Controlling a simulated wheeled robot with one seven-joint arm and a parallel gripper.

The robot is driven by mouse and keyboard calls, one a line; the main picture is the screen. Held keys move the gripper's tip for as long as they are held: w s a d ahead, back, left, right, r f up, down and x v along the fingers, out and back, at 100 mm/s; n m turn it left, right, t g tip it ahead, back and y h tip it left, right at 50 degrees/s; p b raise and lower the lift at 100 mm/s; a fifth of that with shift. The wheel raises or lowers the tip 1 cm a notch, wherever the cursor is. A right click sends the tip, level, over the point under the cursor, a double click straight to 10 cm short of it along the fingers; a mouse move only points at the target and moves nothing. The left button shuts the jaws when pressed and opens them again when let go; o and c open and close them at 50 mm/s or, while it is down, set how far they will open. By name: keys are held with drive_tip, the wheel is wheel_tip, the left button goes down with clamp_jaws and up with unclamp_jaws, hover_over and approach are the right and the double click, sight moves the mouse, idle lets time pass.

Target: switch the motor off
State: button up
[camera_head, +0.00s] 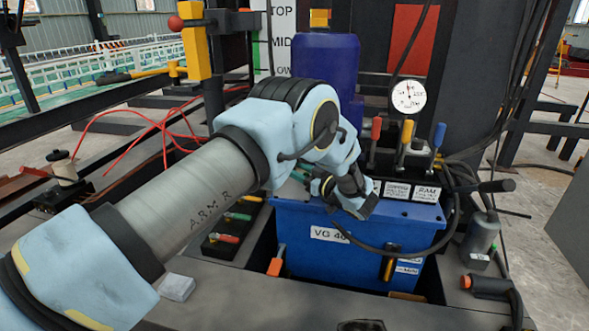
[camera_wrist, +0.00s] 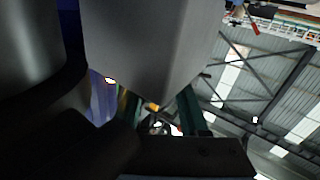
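A dark blue upright cylinder (camera_head: 325,62), which looks like the motor, stands on a blue tank (camera_head: 300,235) marked "VG 46". I cannot make out an on/off switch. My gripper (camera_head: 358,200) is in front of the tank's top edge, just below the cylinder and left of the white labels. My arm hides part of the cylinder's lower side. In the wrist view a large grey surface and dark shapes fill most of the picture. The gripper's opening cannot be made out.
Red, yellow and blue handled levers (camera_head: 406,135) stand right of the cylinder below a round gauge (camera_head: 408,96). White labels (camera_head: 426,193), one reading "RAM", are under them. A black hose (camera_head: 395,250) crosses the tank's front. An orange-handled lever (camera_head: 276,262) stands at its left.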

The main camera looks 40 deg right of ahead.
drive_tip(key=o, duration=0.4)
drive_tip(key=shift+o, duration=0.2)
drive_tip(key=s, duration=1)
drive_tip(key=shift+s, duration=0.4)
